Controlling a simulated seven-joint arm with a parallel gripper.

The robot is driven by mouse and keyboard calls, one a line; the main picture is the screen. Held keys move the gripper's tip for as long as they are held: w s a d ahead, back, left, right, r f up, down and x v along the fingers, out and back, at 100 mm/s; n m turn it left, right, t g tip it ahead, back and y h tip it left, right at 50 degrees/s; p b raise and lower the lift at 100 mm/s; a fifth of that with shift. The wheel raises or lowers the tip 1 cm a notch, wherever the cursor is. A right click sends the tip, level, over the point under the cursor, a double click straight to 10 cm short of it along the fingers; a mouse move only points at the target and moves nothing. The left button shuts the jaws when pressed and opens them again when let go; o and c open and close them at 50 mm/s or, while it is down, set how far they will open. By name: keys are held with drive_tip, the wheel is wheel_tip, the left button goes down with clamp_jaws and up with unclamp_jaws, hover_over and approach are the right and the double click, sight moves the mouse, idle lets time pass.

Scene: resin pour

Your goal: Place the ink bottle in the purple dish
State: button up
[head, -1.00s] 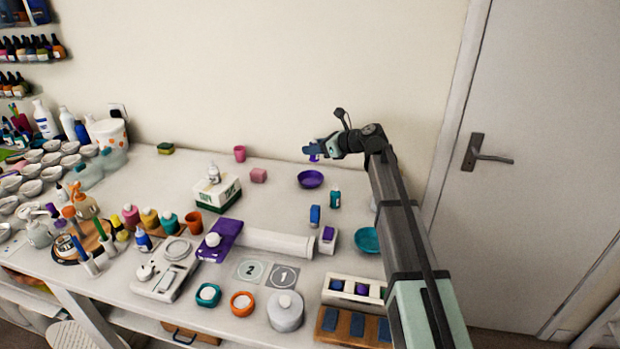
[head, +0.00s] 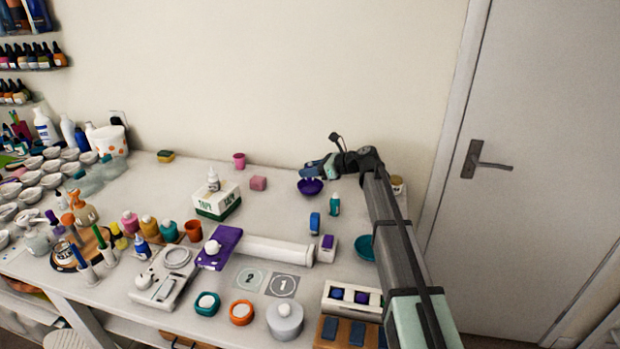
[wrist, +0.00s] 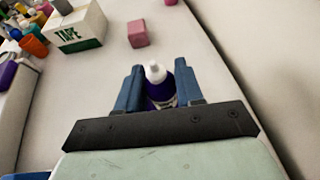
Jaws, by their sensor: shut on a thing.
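The ink bottle (wrist: 162,95) is purple with a white nozzle cap and a pale label band. In the wrist view it stands between the two blue fingers of my gripper (wrist: 159,80), which is shut on it. In the head view my gripper (head: 314,169) is right over the purple dish (head: 310,188), near the back of the table. The bottle cannot be told apart from the dish there, so I cannot tell whether it touches the dish.
A teal bottle (head: 335,205) and a blue block (head: 314,223) stand in front of the dish. A pink block (head: 258,183) and a pink cup (head: 239,160) are to its left, beyond a tape box (head: 217,202).

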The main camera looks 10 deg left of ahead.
drive_tip(key=shift+f, duration=1.5)
drive_tip(key=o, duration=1.1)
drive_tip(key=shift+f, duration=0.15)
drive_tip(key=shift+r, duration=0.2)
drive_tip(key=v, duration=1.2)
drive_tip(key=shift+f, duration=0.1)
